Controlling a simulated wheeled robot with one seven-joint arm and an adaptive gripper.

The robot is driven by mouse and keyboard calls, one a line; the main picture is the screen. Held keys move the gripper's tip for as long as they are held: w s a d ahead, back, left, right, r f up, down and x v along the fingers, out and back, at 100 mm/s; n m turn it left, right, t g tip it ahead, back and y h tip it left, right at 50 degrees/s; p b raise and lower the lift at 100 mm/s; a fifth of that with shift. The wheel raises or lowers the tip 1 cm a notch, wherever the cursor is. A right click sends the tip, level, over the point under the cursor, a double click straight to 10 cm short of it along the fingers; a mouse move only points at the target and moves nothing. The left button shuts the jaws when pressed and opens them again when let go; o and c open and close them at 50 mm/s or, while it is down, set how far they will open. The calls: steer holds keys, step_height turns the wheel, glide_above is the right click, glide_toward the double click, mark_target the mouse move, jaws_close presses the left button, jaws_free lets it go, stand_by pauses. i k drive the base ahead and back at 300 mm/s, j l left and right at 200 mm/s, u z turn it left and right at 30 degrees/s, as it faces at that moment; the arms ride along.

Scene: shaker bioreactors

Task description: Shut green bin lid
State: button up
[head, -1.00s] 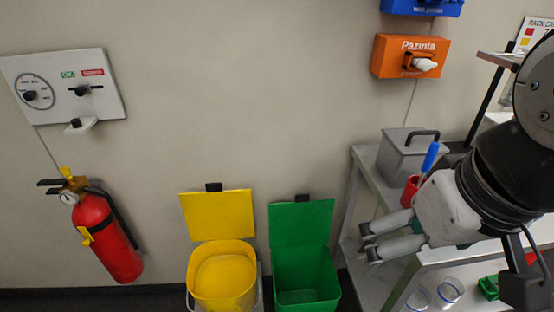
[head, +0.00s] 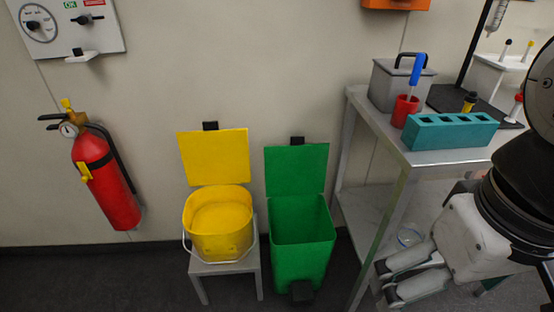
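The green bin (head: 303,255) stands on the floor against the wall, with a dark pedal at its front foot. Its green lid (head: 296,169) is open and stands upright against the wall, below a small black tab. My gripper (head: 382,282) is at the lower right, to the right of the bin and apart from it, in front of the steel table. Its pale fingers point left toward the bin. The two fingers show a narrow gap between them, but their tips are partly overlapped, so I cannot tell whether it is open or shut.
A yellow bucket (head: 219,240) with its yellow lid raised sits on a small stool (head: 226,268) left of the bin. A steel table (head: 425,157) with a teal rack (head: 450,133) stands right. A fire extinguisher (head: 105,180) hangs left. The floor in front is clear.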

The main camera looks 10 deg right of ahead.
mark_target(299, 167)
steer(key=i+j+z, duration=0.1)
steer(key=i+z, duration=0.15)
steer(key=i, duration=0.2)
steer(key=i+j+z, duration=0.3)
steer(key=i+l, duration=0.05)
steer(key=i, duration=0.1)
